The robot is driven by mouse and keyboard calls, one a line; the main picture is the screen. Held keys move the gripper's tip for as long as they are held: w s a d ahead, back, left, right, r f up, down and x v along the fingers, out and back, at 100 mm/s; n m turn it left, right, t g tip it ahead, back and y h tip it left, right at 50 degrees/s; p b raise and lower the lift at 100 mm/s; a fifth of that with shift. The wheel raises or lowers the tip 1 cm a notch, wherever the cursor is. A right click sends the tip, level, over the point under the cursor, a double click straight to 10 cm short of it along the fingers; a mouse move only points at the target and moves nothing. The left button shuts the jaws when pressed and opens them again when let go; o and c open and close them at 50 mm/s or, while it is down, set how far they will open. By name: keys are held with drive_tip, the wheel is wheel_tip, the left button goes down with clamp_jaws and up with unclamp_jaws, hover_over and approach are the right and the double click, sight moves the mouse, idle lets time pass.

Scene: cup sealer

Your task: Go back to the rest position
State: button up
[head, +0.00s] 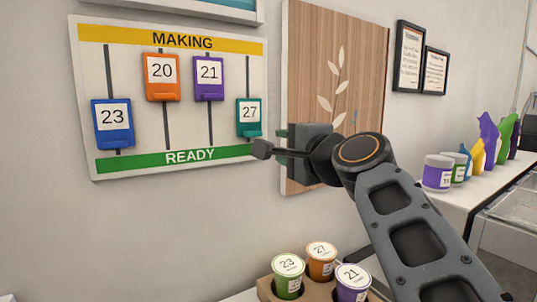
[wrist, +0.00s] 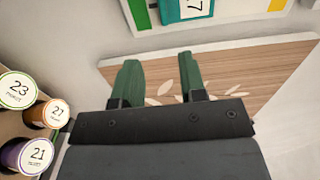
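My gripper (head: 272,142) is raised in front of the wall, beside the lower right of the order board (head: 185,129). In the wrist view my gripper (wrist: 160,78) shows two green fingers apart with nothing between them. On the board, the blue 23 tag (head: 113,140) and the teal 27 tag (head: 249,131) sit low by READY. The orange 20 tag (head: 162,93) and purple 21 tag (head: 209,93) sit high by MAKING. The teal tag also shows ahead of the fingers in the wrist view (wrist: 180,15), apart from them.
A wooden panel (head: 300,60) with a leaf design hangs behind my gripper. Below, a cardboard holder (head: 265,292) carries cups marked 23, 27 and 21. A counter at right bears cups (head: 437,178) and colourful pouches (head: 487,140).

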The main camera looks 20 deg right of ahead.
drive_tip(key=s+f+n+g+h, duration=0.3)
drive_tip(key=f+n+g, duration=0.75)
drive_tip(key=f, duration=1.75)
drive_tip(key=s+a+f+n+g, duration=0.2)
drive_tip(key=s+f+n, duration=0.3)
drive_tip(key=f, duration=0.7)
drive_tip(key=s+g, duration=0.1)
drive_tip(key=s, duration=0.1)
drive_tip(key=shift+s+a, duration=0.35)
